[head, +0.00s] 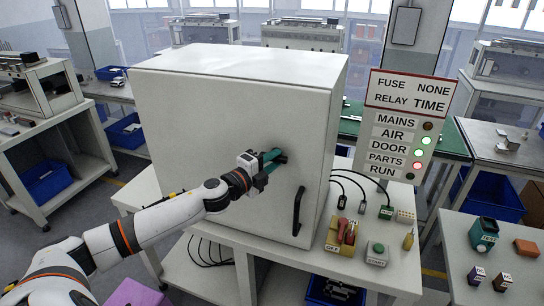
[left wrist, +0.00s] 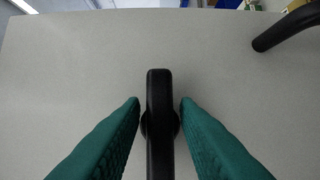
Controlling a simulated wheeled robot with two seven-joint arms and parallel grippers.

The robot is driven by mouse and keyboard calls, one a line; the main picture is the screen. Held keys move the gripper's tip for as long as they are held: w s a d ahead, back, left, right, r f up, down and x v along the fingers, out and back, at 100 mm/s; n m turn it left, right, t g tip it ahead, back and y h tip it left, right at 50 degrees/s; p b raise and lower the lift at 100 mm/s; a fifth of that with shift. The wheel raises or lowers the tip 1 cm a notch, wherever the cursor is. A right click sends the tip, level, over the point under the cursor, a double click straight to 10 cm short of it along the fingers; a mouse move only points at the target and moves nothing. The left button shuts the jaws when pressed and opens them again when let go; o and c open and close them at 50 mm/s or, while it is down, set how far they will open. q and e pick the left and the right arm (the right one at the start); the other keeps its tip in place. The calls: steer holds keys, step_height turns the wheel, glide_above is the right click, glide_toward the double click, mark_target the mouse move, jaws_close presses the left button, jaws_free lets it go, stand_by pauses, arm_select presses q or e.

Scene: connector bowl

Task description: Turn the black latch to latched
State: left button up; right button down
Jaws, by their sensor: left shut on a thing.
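The black latch (head: 283,158) sits on the front door of the grey-white cabinet (head: 225,130). In the left wrist view the latch (left wrist: 160,85) is a black bar on a round hub, lying along the picture's vertical. My left gripper (head: 274,157) has teal fingers and is shut on the latch. In the left wrist view its fingers (left wrist: 161,104) stand on either side of the bar near the hub. In the head view the fingers hide part of the latch. My right gripper is in neither view.
A black door handle (head: 298,211) stands right of and below the latch. The cabinet's bench (head: 225,235) holds a yellow-and-red device (head: 341,234), a green-button box (head: 376,253) and cables. A sign with lamps (head: 405,125) stands behind. A side table (head: 465,265) holds small parts.

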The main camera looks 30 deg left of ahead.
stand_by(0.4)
arm_select(q)
steer(key=o, duration=0.7)
steer(key=s+b, duration=0.1)
steer(key=s, duration=0.3)
steer(key=s+a+b, duration=0.1)
steer(key=s, duration=0.3)
steer(key=s+a+b, duration=0.1)
steer(key=s+b, duration=0.1)
steer(key=s, duration=0.1)
steer(key=shift+s, duration=0.4)
